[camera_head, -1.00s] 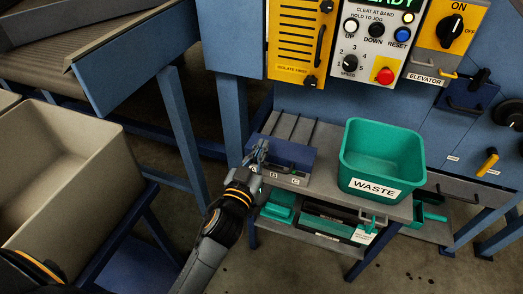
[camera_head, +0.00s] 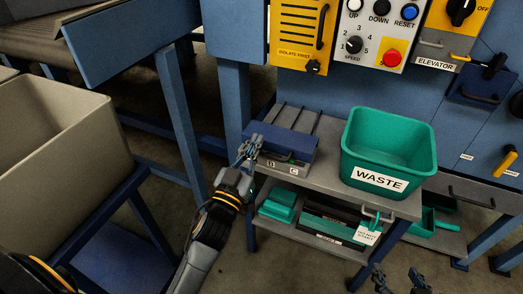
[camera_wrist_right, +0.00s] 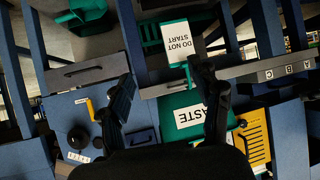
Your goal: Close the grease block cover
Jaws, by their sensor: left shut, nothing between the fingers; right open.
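The grease block cover (camera_head: 287,140) is a dark blue flap on the grey bench. It appears to lie down over the block, with a handle-like bar at its front; whether it is fully seated I cannot tell. Labels B and C show below its front edge. My left gripper (camera_head: 250,147) is shut and empty at the cover's front left corner; contact is unclear. My right gripper (camera_head: 398,280) is open and empty at the bottom edge of the head view, low in front of the bench. Its two fingers also show in the right wrist view (camera_wrist_right: 167,90).
A green WASTE bin (camera_head: 388,160) stands on the bench right of the cover. A white tag (camera_head: 367,236) hangs at the front edge. Green trays (camera_head: 278,205) lie on the lower shelf. A beige crate (camera_head: 60,150) is at left. The control panel (camera_head: 375,35) is behind.

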